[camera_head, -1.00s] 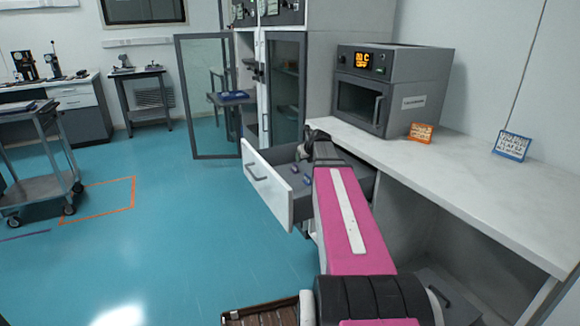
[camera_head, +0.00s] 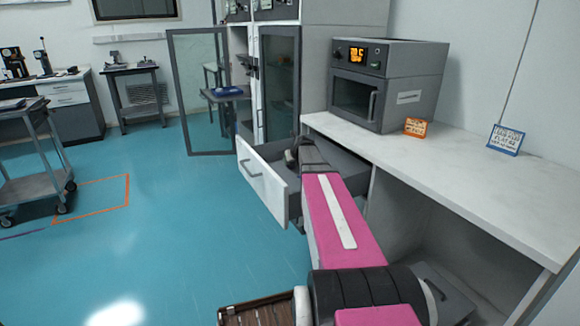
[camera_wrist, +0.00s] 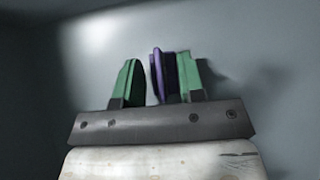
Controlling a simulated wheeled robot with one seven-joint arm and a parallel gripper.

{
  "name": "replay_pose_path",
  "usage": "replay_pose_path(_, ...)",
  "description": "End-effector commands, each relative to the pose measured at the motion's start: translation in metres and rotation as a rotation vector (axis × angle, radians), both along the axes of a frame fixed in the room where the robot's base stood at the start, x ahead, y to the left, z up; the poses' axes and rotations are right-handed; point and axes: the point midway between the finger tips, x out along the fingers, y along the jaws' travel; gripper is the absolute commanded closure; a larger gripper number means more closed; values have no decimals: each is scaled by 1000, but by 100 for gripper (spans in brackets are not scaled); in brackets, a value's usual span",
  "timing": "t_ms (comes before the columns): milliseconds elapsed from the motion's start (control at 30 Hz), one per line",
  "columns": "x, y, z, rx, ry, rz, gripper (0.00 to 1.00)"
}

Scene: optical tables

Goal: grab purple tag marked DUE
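In the wrist view, a purple tag (camera_wrist: 158,72) stands edge-on between the green fingertips of my gripper (camera_wrist: 162,80). A clear gap shows between the tag and the left finger; the tag is close to the right finger, and I cannot tell whether they touch. The fingers are apart. No DUE marking is readable. In the head view, my arm reaches into the open drawer (camera_head: 262,178) under the counter. My gripper's fingertips and the tag are hidden there.
The white counter (camera_head: 450,175) runs along the right. A grey oven (camera_head: 385,85) stands on it, with an orange-framed card (camera_head: 416,127) and a blue-framed card (camera_head: 506,139). A glass-door cabinet (camera_head: 279,90) stands behind the drawer.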

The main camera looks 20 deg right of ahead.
Motion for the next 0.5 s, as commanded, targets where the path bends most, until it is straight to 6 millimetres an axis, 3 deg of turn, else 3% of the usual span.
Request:
replay_pose_path(267, 5, 1, -5, 0, 0, 0, 64)
replay_pose_path(400, 5, 1, -5, 0, 0, 0, 100)
replay_pose_path(500, 5, 1, -5, 0, 0, 0, 100)
